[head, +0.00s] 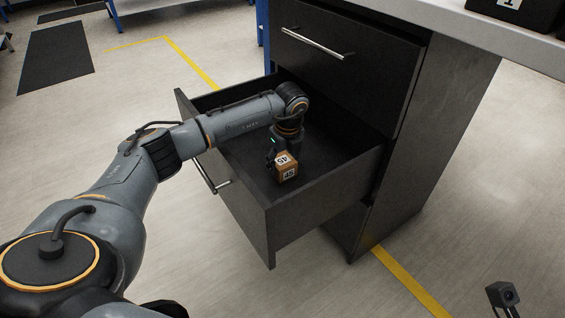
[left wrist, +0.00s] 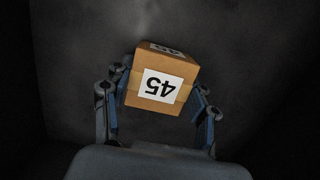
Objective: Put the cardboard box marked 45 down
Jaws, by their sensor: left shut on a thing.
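The cardboard box marked 45 (head: 286,169) is a small brown cube with white labels. It is inside the open dark drawer (head: 325,196) of the cabinet. My left gripper (head: 279,158) reaches down into the drawer and is shut on the box. In the left wrist view the box (left wrist: 161,82) sits between the two fingers (left wrist: 158,108), with a label reading 45 facing the camera. I cannot tell whether the box touches the drawer floor. My right gripper is not in view.
The dark cabinet (head: 440,135) has a shut upper drawer (head: 345,55) just above and behind the open one. A light worktop (head: 500,30) with a black case (head: 512,12) is at the upper right. The drawer around the box looks empty. Drawer walls surround my left gripper.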

